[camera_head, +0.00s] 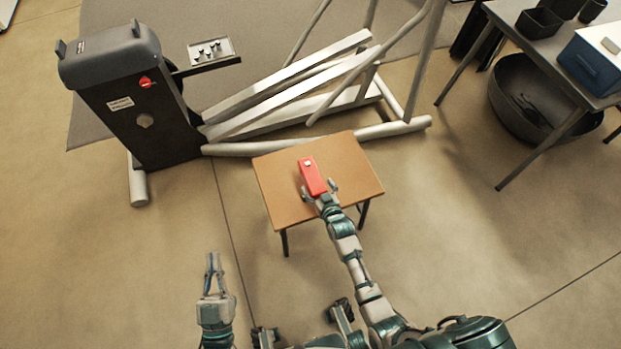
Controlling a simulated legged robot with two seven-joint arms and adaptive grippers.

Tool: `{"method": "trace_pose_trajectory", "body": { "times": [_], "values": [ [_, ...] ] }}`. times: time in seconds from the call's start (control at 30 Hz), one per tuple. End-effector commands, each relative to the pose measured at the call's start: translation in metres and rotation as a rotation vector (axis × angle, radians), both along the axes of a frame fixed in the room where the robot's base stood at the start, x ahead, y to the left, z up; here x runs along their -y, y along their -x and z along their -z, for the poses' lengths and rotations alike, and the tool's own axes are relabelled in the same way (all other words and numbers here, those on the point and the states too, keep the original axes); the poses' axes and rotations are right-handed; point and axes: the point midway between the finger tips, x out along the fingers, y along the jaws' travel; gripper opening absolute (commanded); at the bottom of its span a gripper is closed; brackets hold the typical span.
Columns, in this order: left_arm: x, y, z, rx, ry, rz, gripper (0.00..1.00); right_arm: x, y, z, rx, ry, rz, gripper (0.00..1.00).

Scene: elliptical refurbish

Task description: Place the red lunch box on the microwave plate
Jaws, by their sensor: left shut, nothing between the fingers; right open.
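A red box (313,176), which I take for the red lunch box, is at the small brown table (275,185), near the middle of its top. It has a small pale patch at its far end. My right gripper (319,191) reaches over the table's near edge and is open, with its fingers at either side of the box's near end. I cannot tell whether they touch it. My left gripper (213,262) is shut and empty, over the floor left of the table. I see no microwave or microwave plate.
An elliptical machine (130,90) with pale rails stands behind the table on a grey mat. A small panel with knobs (211,51) is beside its housing. At right, a dark bin (515,85) is beneath a grey table bearing a blue and white cooler (590,62). Floor at left is clear.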

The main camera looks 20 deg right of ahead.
Motion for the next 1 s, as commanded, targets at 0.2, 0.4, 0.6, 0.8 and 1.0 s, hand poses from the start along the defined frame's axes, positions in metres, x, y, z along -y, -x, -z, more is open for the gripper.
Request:
{"method": "trace_pose_trajectory", "body": {
  "times": [0.2, 0.4, 0.6, 0.8, 1.0],
  "values": [
    [-0.003, 0.012, -0.017, 0.175, 0.062, -0.003, 0.00, 0.000, -0.019, 0.012, -0.004, 0.001, 0.001, 0.91],
    [-0.008, 0.032, -0.036, 0.363, 0.125, -0.008, 0.00, -0.001, -0.040, 0.019, -0.003, 0.001, 0.001, 0.91],
    [-0.010, 0.042, -0.046, 0.433, 0.147, -0.011, 0.00, 0.000, -0.047, 0.017, 0.000, 0.001, 0.001, 0.91],
    [-0.009, 0.042, -0.046, 0.433, 0.146, -0.011, 0.00, 0.000, -0.047, 0.016, 0.001, 0.001, 0.001, 0.83],
    [-0.010, 0.039, -0.045, 0.431, 0.146, -0.011, 0.00, 0.000, -0.047, 0.017, 0.000, 0.002, 0.000, 0.33]
  ]
}}
